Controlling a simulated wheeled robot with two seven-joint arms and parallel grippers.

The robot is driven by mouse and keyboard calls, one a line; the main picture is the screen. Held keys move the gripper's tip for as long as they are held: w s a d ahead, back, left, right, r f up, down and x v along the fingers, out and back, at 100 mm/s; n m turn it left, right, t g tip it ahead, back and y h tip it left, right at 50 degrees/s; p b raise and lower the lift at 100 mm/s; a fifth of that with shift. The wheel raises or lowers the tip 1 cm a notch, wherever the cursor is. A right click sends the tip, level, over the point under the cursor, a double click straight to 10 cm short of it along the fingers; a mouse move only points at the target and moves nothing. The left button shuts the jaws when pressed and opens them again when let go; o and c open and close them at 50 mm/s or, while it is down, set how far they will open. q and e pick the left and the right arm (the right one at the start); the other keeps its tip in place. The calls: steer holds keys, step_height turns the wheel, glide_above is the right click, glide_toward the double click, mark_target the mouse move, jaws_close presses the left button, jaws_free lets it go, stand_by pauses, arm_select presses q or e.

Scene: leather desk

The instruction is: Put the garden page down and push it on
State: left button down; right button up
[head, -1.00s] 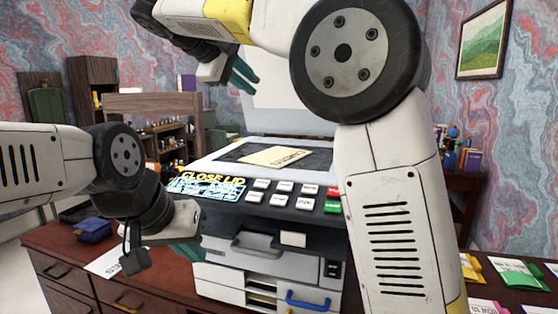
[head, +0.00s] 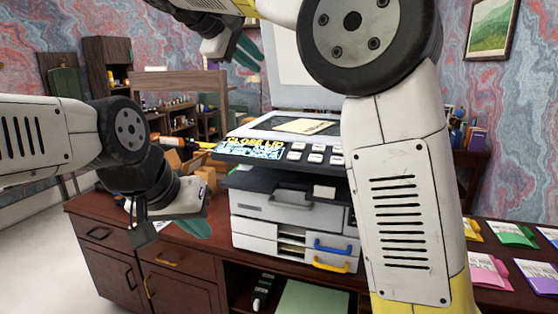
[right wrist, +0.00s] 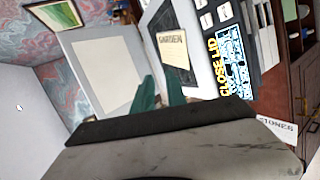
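The garden page (head: 303,125) is a cream sheet lying flat on the dark glass of a white copier (head: 275,212). Its "GARDEN" lettering shows in the right wrist view (right wrist: 176,62). The copier's lid (head: 290,70) stands open, and its screen (head: 253,148) reads "CLOSE LID". My right gripper (head: 247,50) is raised left of the lid; its teal fingers look apart and empty, also in the right wrist view (right wrist: 160,92). My left gripper (head: 195,228) hangs low in front of the desk, left of the copier; its finger gap is unclear.
The copier has buttons (head: 315,153) and drawers with blue (head: 331,249) and yellow handles. Coloured folders (head: 512,235) lie on the desk at right. Another sheet (right wrist: 276,128) shows on the desk in the right wrist view. My right arm hides part of the copier's right side.

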steer(key=s+d+f+m+g+y, duration=0.1)
steer(key=s+d+f+g+y, duration=0.1)
steer(key=s+d+f, duration=0.4)
steer(key=s+d+f+m+g+y, duration=0.2)
steer(key=d+f, duration=0.5)
steer(key=d, duration=0.4)
steer(key=s+d+f+m+y, duration=0.3)
steer(key=s+f+m+y, duration=0.2)
steer(key=s+f, duration=1)
steer(key=s+m, duration=0.1)
steer(key=m, duration=0.1)
steer(key=shift+d+f+m, duration=0.15)
steer(key=shift+f+m, duration=0.05)
steer(key=shift+m, duration=0.1)
